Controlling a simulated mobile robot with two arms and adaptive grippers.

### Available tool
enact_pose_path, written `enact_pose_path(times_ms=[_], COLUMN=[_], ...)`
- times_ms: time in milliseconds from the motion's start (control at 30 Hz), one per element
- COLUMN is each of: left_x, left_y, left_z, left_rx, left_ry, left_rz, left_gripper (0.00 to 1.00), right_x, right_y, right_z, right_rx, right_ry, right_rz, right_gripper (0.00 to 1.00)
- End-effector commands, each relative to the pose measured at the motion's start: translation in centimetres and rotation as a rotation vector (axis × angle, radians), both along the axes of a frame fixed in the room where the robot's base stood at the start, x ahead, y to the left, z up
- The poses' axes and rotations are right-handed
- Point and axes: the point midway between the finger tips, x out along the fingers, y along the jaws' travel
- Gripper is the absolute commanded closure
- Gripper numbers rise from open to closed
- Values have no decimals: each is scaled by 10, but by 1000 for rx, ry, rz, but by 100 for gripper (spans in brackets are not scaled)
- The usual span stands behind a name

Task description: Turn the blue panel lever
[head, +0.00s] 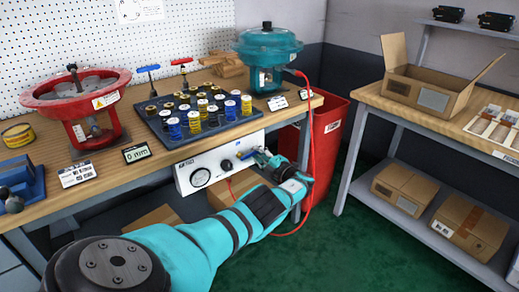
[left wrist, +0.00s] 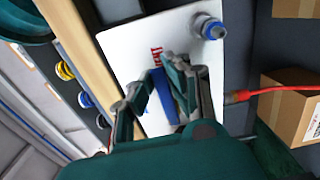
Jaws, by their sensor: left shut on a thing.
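The white control panel (head: 205,172) is mounted under the front edge of the workbench, with a round gauge and dark knobs. My left gripper (head: 254,156) is at the panel's right end. In the left wrist view its two fingers (left wrist: 160,82) are at the blue panel lever (left wrist: 162,98), one on each side, closed on it. In the head view the lever is mostly hidden by the gripper. My right gripper is not in view.
On the workbench (head: 165,158) stand a red valve actuator (head: 122,80), a teal actuator (head: 270,42) and a dark tray (head: 158,128) of several blue, yellow and black fittings. A red hose (head: 311,130) hangs beside a red bin (head: 328,135). The right-hand bench (head: 375,92) holds an open carton (head: 420,85).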

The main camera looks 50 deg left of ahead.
Motion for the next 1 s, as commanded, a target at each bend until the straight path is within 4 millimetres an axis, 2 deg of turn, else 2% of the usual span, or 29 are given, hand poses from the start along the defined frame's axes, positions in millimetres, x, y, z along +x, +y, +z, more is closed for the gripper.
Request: enact_pose_path(times_ms=[200,600,633,800,1000], left_x=[0,0,0,0,0], left_y=[0,0,0,0,0], left_z=[-2,-2,-2,-2,-3], left_rx=[4,4,4,3,3], left_ry=[36,43,43,41,40], left_rz=[-1,-2,-2,-2,-2], left_gripper=[100,100,84,62,62], right_x=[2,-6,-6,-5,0], right_y=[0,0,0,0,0], right_z=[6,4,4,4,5], right_rx=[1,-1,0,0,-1], right_ry=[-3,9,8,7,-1], right_rz=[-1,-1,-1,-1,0], right_gripper=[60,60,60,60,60])
